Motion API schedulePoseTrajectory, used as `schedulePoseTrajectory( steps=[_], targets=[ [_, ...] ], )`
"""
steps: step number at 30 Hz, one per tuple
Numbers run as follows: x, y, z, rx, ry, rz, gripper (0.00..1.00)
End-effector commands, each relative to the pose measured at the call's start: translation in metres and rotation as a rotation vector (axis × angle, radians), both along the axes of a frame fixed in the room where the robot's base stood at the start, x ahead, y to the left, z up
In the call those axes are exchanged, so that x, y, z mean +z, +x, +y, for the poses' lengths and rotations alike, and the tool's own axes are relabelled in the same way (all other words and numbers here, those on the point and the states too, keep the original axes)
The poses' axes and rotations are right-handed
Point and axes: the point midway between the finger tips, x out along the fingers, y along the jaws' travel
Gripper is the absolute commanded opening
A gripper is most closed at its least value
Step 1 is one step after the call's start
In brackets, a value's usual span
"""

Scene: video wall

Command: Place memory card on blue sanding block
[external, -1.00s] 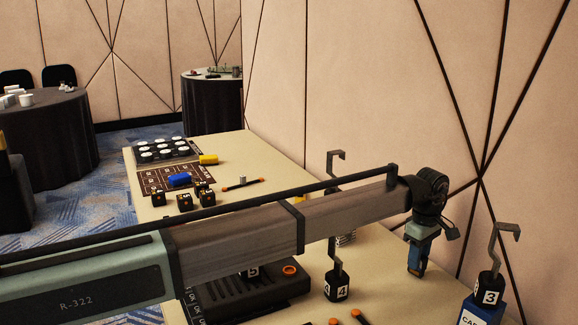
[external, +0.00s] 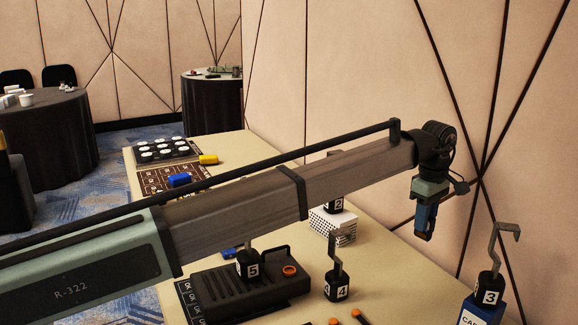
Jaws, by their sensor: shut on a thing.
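My gripper (external: 424,236) hangs at the end of my arm at the right, above the table. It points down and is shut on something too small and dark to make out. I cannot pick out the memory card on its own. A blue block (external: 180,180) lies on a brown printed mat at the far left end of the table. Another small blue thing (external: 229,253) lies behind the black ridged case, partly hidden by my arm. I cannot tell for sure which of these is the blue sanding block. My gripper is well apart from both.
Hook stands on black numbered cubes, 4 (external: 338,286), 5 (external: 248,263) and 3 (external: 489,287), rise from the table, case and blue box (external: 481,312). A patterned white box (external: 333,226) bears cube 2. A yellow block (external: 208,160) lies far left.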

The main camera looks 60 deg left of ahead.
Motion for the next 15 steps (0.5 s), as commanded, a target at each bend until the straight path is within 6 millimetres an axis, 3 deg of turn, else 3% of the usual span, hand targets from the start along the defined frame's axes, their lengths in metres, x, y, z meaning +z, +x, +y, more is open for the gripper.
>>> schedulePoseTrajectory(
  steps=[9, 15],
  targets=[
    [0.108, 0.002, 0.0, 0.0, 0.001, -0.003, 0.0],
    [0.163, 0.002, 0.0, 0.0, 0.0, -0.002, 0.0]
  ],
)
